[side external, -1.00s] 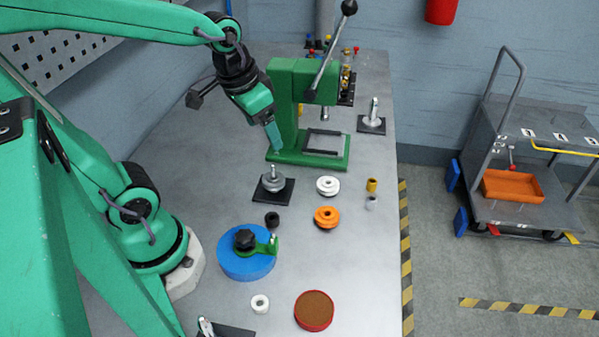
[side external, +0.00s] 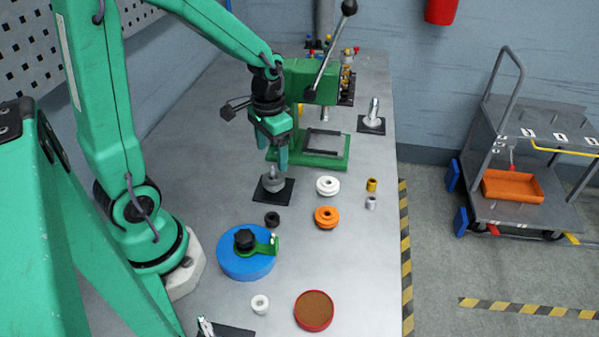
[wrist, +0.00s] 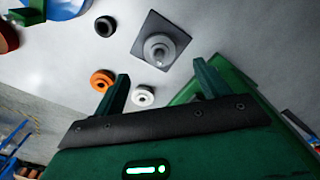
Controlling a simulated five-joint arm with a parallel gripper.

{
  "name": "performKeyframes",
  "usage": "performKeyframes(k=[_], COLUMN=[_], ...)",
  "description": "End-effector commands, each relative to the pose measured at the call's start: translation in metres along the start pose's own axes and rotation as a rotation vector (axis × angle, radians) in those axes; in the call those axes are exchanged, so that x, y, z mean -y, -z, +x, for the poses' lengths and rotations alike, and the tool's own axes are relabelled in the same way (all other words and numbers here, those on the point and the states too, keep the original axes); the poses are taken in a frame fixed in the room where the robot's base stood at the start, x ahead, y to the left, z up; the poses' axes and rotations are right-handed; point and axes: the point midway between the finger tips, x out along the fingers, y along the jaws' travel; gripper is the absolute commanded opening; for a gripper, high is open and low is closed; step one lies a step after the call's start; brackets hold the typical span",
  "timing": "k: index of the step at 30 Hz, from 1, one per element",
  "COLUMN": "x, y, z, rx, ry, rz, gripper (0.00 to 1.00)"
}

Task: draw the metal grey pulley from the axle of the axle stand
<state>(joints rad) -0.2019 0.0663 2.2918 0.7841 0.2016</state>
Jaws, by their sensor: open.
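The metal grey pulley (side external: 274,184) sits on the axle of the axle stand, whose dark square base (side external: 285,197) lies on the bench. In the wrist view the pulley (wrist: 156,52) and the stand's base (wrist: 178,28) show from above, with the pulley around the axle. My gripper (side external: 273,168) is open and empty, pointing down just above the pulley in the side view. In the wrist view my gripper's fingers (wrist: 162,80) are spread wide, and the pulley lies beyond their tips, between them sideways. I see no contact.
A white pulley (side external: 327,186) and an orange pulley (side external: 326,217) lie right of the stand. A black ring (side external: 272,219) and a blue disc (side external: 245,266) are in front. A green press (side external: 307,82) stands close behind my gripper. The bench's front right is mostly clear.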

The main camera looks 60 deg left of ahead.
Motion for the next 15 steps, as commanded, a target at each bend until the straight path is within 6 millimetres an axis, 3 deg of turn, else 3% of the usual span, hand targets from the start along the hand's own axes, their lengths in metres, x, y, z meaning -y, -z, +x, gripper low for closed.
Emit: performKeyframes(k=[8, 15], x=[0.0, 0.0], y=[0.0, -0.001], z=[0.01, 0.034], rx=[0.002, 0.003], ry=[0.0, -0.001], rz=[0.0, 0.0], gripper=[0.75, 0.75])
